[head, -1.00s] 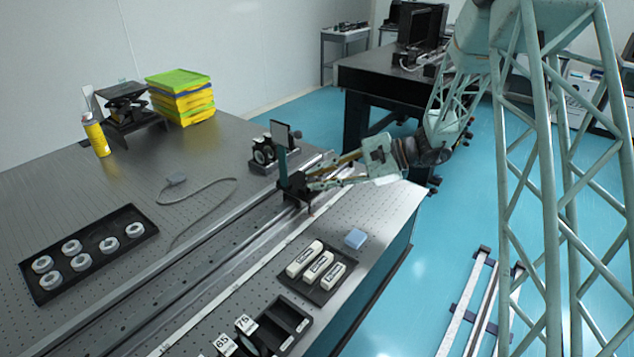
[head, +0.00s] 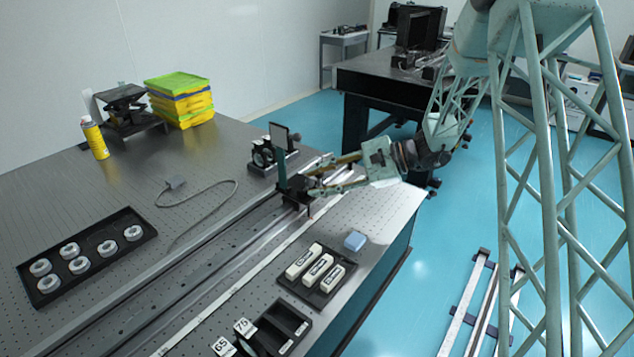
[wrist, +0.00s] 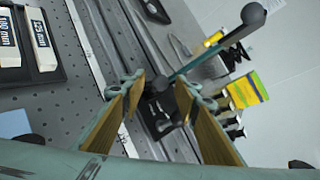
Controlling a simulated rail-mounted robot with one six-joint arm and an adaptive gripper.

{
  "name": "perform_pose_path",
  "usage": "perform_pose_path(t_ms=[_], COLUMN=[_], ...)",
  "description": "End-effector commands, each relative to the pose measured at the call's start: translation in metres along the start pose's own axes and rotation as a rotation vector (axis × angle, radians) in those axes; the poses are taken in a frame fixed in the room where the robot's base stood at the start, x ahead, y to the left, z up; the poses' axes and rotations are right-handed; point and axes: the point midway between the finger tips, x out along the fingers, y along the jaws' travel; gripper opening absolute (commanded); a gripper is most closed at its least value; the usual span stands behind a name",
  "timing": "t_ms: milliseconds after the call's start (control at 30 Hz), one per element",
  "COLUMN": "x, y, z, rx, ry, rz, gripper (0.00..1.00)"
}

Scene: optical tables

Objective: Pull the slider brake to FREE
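In the wrist view the slider's dark body (wrist: 160,112) shows between and beyond my fingers, and the teal upright (wrist: 200,62) runs to the upper right. My gripper (head: 306,186) is at the slider's right side, close to it. In the wrist view my gripper (wrist: 162,82) has its two tan-padded fingers apart.
An optical mount (head: 262,153) stands just behind the slider. A tray with several rings (head: 70,250) lies at left. A cable (head: 205,190) lies behind the rail.

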Motion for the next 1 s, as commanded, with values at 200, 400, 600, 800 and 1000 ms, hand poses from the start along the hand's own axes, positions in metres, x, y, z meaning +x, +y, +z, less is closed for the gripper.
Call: perform_pose_path(t_ms=[200, 400, 600, 800, 1000], x=[-0.007, -0.024, -0.049, -0.077, -0.101], y=[0.000, -0.001, -0.001, -0.001, 0.000], z=[0.000, 0.000, -0.001, 0.000, -0.001], rx=[-0.001, -0.001, 0.001, -0.001, 0.000], ry=[0.000, 0.001, 0.002, 0.001, 0.002], rz=[0.000, -0.002, -0.002, -0.002, -0.002], gripper=[0.29, 0.29, 0.29, 0.29, 0.29])
